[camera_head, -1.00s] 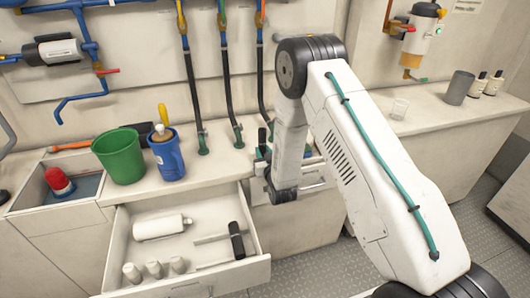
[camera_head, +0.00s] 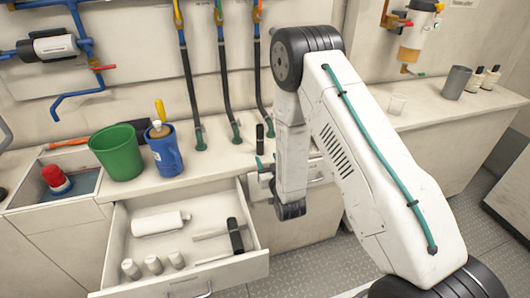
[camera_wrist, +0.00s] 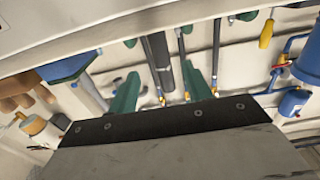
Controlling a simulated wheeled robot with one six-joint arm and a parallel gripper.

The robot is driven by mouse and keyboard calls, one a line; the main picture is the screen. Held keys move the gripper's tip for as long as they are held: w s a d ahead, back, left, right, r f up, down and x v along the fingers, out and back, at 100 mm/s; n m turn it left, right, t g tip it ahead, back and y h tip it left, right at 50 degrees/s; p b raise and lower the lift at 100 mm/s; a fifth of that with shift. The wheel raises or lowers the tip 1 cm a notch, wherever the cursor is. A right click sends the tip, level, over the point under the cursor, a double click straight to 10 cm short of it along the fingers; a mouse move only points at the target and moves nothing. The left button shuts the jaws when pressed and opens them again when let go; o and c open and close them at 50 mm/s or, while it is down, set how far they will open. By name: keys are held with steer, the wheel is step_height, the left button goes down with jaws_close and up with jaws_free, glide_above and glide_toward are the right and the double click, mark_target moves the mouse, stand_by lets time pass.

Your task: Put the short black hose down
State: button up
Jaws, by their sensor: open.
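The short black hose (camera_head: 260,138) stands upright on the counter, in front of the wall hoses. In the wrist view a thick dark tube (camera_wrist: 157,62), which looks like the same hose, shows between and beyond the green fingers. My gripper (camera_wrist: 160,88) is open, its two fingers well apart. In the head view a green fingertip of it (camera_head: 260,163) shows just below the hose, at the counter's front edge. My arm hides the rest of the gripper there.
A green bucket (camera_head: 118,152) and a blue jug (camera_head: 164,150) stand to the left on the counter. An open drawer (camera_head: 190,280) below holds a white bottle, several small containers and a black-headed tool. A grey cup (camera_head: 456,82) stands at right. The counter just right of my arm is clear.

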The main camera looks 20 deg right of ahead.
steer(key=s+d+r+g, duration=0.1)
steer(key=s+r+g, duration=0.3)
steer(key=r, duration=0.6)
steer(key=s+r+g, duration=0.4)
steer(key=r+g, duration=0.1)
steer(key=r, duration=0.4)
steer(key=s+d+r+g, duration=0.1)
steer(key=s+r, duration=0.3)
steer(key=s, duration=0.7)
steer(key=s+d+r+g, duration=0.1)
steer(key=s+r+g, duration=0.2)
steer(key=s, duration=0.7)
steer(key=s+d+r+g, duration=0.1)
steer(key=s+r+g, duration=0.3)
steer(key=s, duration=0.7)
steer(key=shift+s+r, duration=0.35)
